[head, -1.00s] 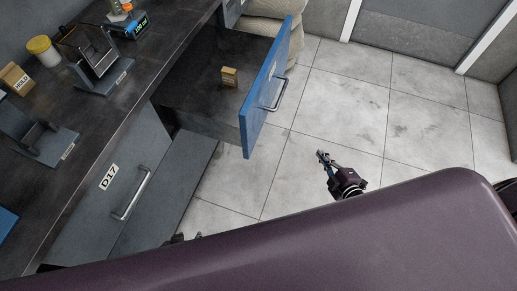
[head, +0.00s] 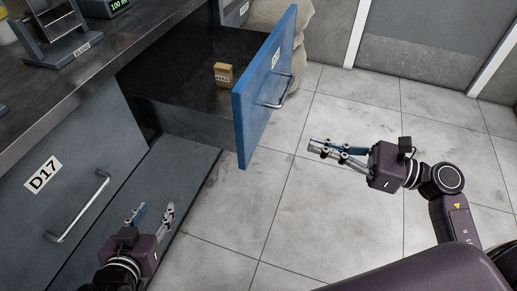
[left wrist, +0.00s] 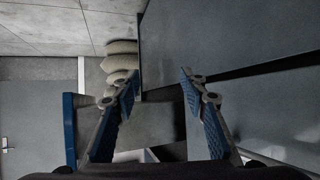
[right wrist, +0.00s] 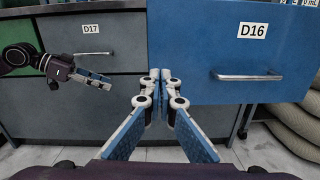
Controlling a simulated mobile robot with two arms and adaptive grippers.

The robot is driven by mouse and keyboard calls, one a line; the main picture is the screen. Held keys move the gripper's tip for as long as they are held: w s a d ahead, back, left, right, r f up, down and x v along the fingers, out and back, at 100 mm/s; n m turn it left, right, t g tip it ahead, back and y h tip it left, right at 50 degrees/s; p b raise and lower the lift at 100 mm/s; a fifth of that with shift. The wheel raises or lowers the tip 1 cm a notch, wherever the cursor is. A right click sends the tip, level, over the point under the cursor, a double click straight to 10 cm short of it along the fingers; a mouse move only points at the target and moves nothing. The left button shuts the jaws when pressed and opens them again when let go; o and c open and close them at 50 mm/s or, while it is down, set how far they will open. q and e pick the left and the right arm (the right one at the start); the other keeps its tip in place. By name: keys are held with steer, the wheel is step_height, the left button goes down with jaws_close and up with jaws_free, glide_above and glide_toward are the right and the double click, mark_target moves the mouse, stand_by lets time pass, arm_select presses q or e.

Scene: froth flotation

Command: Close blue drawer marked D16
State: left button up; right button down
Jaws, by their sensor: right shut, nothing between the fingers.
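The blue drawer D16 (head: 264,88) stands pulled out from the bench in the head view, with a small tan box (head: 224,74) inside it. In the right wrist view its blue front (right wrist: 200,45) faces me, with the D16 label (right wrist: 253,30) and a metal handle (right wrist: 246,76). My right gripper (head: 312,147) is shut and empty, over the floor to the right of the drawer front and apart from it. My left gripper (head: 155,210) is open and empty, low in front of the grey cabinet, left of the drawer.
The grey drawer D17 (head: 95,165) with its handle (head: 78,207) is at the left. The benchtop (head: 125,40) holds a stand (head: 62,35) and a meter (head: 104,6). Pale sacks (head: 268,14) are stacked behind the drawer. Tiled floor (head: 340,220) lies open to the right.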

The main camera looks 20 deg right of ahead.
steer(key=n, duration=0.1)
glide_toward(246, 131)
steer(key=x, duration=0.6)
steer(key=shift+w, duration=0.1)
arm_select(q)
steer(key=shift+w+d+r+t, duration=0.15)
steer(key=shift+r+t, duration=0.15)
steer(key=shift+r, duration=0.3)
arm_select(e)
steer(key=shift+w+a, duration=0.25)
steer(key=shift+a, duration=0.2)
